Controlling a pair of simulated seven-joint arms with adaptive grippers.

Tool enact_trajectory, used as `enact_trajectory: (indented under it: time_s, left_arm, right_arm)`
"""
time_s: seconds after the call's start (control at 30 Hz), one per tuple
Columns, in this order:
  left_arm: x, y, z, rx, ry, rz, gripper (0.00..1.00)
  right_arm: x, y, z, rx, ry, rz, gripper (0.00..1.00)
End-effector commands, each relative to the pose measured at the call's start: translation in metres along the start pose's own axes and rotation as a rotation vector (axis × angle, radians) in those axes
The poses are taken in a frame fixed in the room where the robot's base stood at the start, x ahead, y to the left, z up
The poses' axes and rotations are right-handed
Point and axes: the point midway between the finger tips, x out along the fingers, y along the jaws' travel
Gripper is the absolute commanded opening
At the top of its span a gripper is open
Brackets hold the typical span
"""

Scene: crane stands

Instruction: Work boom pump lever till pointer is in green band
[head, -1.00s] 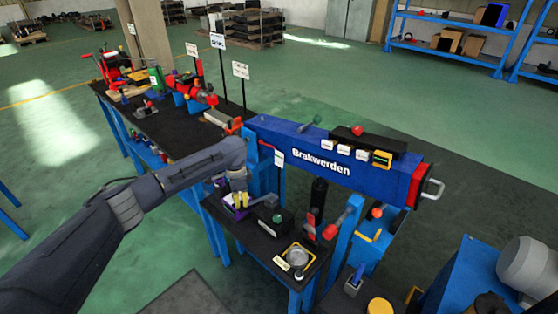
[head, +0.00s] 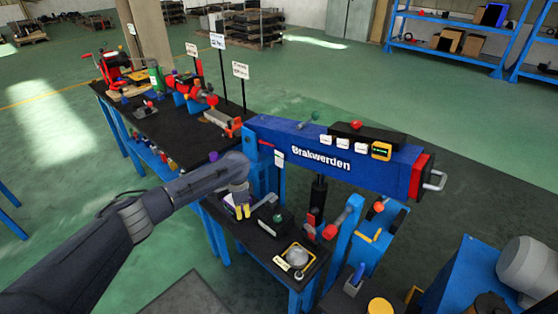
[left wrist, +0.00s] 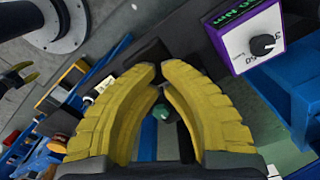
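The blue boom (head: 335,160) reaches across the stand, with a dark upright cylinder (head: 318,192) under it. A lever-like bar with a red grip (head: 331,231) slants beside the cylinder; I cannot tell if it is the pump lever. No pointer or green band can be made out. My left gripper (head: 242,211) is over the small black bench, beside a black box with a green knob (head: 277,218). In the left wrist view its yellow fingers (left wrist: 159,72) are slightly apart, with the green knob (left wrist: 164,112) seen between them. My right gripper (left wrist: 20,75) seems to show small at the left edge.
A purple box with a dial (left wrist: 258,42) sits close to the left gripper. A round silver dish or dial (head: 297,256) lies at the bench's front. A long black bench (head: 175,130) with tools stands behind. A grey motor (head: 527,268) stands at right. Green floor is open beyond.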

Motion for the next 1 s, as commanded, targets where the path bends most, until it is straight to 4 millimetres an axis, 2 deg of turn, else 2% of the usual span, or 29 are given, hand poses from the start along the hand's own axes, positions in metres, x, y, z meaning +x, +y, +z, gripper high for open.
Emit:
enact_trajectory:
  time_s: [0.1, 0.27, 1.0]
  left_arm:
    - [0.008, 0.001, -0.001, -0.002, 0.002, 0.001, 0.0]
    - [0.005, 0.0, -0.001, -0.001, 0.003, 0.0, 0.0]
    - [-0.056, -0.001, 0.001, -0.002, 0.0, -0.001, 0.0]
  right_arm:
    - [0.0, 0.0, 0.0, 0.0, 0.0, 0.0, 0.44]
    - [0.0, 0.0, 0.0, 0.0, 0.0, 0.0, 0.44]
    - [0.0, 0.0, 0.0, 0.0, 0.0, 0.0, 0.44]
